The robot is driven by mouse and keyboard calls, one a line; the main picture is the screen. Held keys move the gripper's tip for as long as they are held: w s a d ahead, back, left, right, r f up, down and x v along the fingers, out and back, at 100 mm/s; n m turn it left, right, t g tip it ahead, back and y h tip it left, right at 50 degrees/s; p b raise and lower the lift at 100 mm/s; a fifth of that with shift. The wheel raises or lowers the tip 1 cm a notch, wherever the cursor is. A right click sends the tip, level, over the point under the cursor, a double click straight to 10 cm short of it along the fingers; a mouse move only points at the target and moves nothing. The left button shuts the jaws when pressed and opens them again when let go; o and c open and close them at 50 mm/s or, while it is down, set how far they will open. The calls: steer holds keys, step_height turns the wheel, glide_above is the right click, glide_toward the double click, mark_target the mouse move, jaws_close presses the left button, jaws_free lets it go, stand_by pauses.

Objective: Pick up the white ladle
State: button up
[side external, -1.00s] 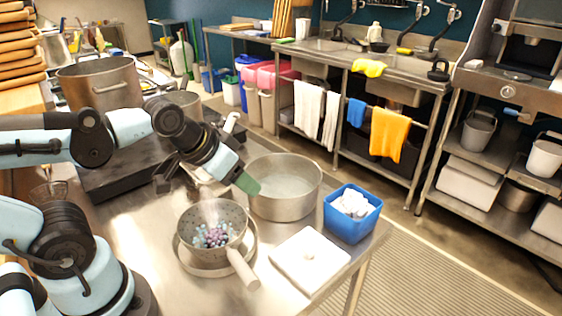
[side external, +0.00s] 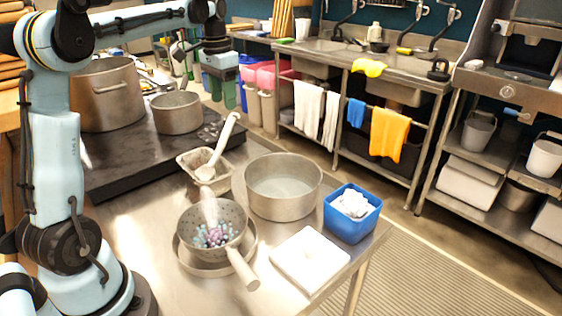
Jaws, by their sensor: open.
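The white ladle (side external: 219,143) rests in a rectangular metal container (side external: 184,161) on the steel table, its handle leaning up and to the right and its bowl end low in the container. My gripper (side external: 221,100) is above the handle's upper end in the picture, pointing down with green fingertips. It is open and empty. It is apart from the ladle, though the depth between them is hard to judge.
A perforated pan (side external: 240,219) with small coloured beans sits in front of the container. A large metal pot (side external: 300,204), a blue bin (side external: 350,228) and a white square lid (side external: 310,259) stand to the right. Two pots, a tall one (side external: 105,100) and a smaller one (side external: 176,117), stand behind left.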

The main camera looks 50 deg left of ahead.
mark_target(222, 134)
steer(key=shift+g, duration=0.3)
steer(key=shift+a+f, duration=0.35)
steer(key=shift+f, duration=1.75)
steer(key=shift+a+f, duration=0.4)
steer(key=shift+f, duration=1.7)
steer(key=shift+a+f, duration=0.35)
steer(key=shift+f, duration=1.75)
jaws_close()
